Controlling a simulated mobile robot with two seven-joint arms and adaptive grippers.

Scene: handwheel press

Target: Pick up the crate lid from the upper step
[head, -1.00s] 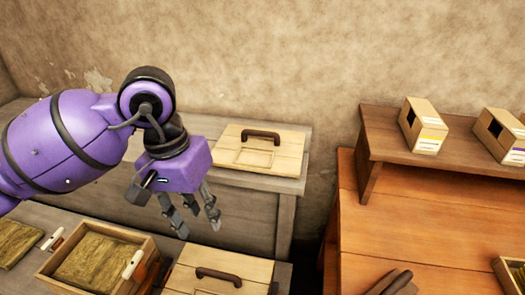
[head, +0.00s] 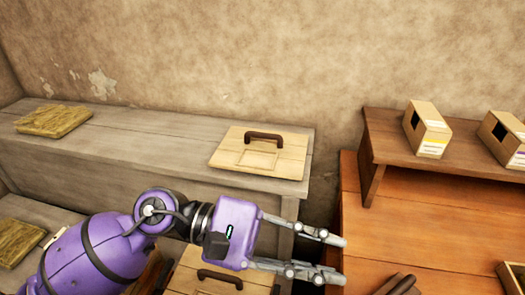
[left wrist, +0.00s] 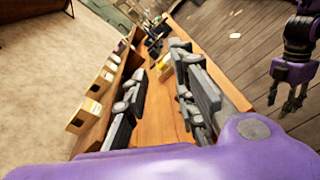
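The crate lid (head: 286,161) is a pale wooden square with a dark arched handle and a shallow recess. It lies flat on the right end of the grey upper step (head: 150,135) in the head view. My left gripper (head: 335,261) is below and right of the lid, apart from it. It points right over the gap beside the orange bench, its fingers spread and empty. The open fingers also show in the left wrist view (left wrist: 165,95). My right gripper (left wrist: 292,98) hangs at the right of that view, fingers apart and empty.
A second lid (head: 213,282) with a dark handle lies on the lower step, partly behind my left arm. A straw-coloured slab (head: 54,120) lies at the upper step's left. Cardboard boxes (head: 428,125) stand on the raised shelf at right. The upper step's middle is clear.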

